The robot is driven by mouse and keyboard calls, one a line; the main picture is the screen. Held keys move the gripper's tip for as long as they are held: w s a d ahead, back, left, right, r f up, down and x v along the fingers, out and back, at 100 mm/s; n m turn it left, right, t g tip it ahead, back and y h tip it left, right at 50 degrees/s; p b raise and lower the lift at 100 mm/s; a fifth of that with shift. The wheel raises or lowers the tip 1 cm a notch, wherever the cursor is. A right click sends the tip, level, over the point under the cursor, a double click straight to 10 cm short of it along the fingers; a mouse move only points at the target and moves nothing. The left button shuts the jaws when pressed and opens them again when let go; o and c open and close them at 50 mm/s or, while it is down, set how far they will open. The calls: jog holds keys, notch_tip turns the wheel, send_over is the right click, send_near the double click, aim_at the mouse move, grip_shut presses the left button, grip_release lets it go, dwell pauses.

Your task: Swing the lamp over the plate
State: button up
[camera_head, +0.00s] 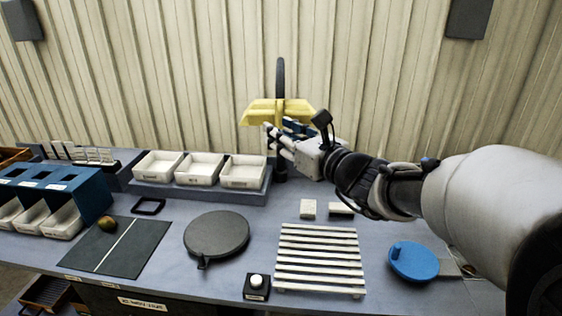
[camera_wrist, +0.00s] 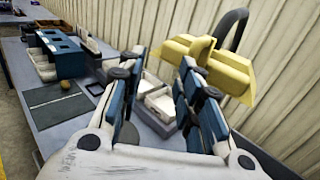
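The lamp has a yellow shade (camera_head: 262,112) on a dark curved post at the back of the bench, in front of the wall. The shade also shows in the wrist view (camera_wrist: 222,68), just beyond the right finger. My gripper (camera_head: 277,138) is just below and in front of the shade; its fingers (camera_wrist: 160,68) stand apart with nothing between them. Whether a finger touches the shade I cannot tell. The dark round plate (camera_head: 217,234), with a small tab at its front, lies flat and empty mid-bench. My gripper hides part of the post.
White bins (camera_head: 200,168) stand behind the plate. A dark mat (camera_head: 122,250) with a potato (camera_head: 107,223) and a blue rack (camera_head: 62,188) are at left. A slatted rack (camera_head: 318,262), a button box (camera_head: 257,287) and a blue disc (camera_head: 413,261) are at right.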

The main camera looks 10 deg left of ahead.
jog(key=s+b, duration=0.3)
jog(key=s, duration=0.8)
jog(key=shift+s+d+b, duration=0.15)
jog(key=shift+d+b, duration=0.15)
jog(key=shift+d, duration=0.1)
jog(key=shift+c, duration=0.2)
dwell(0.6)
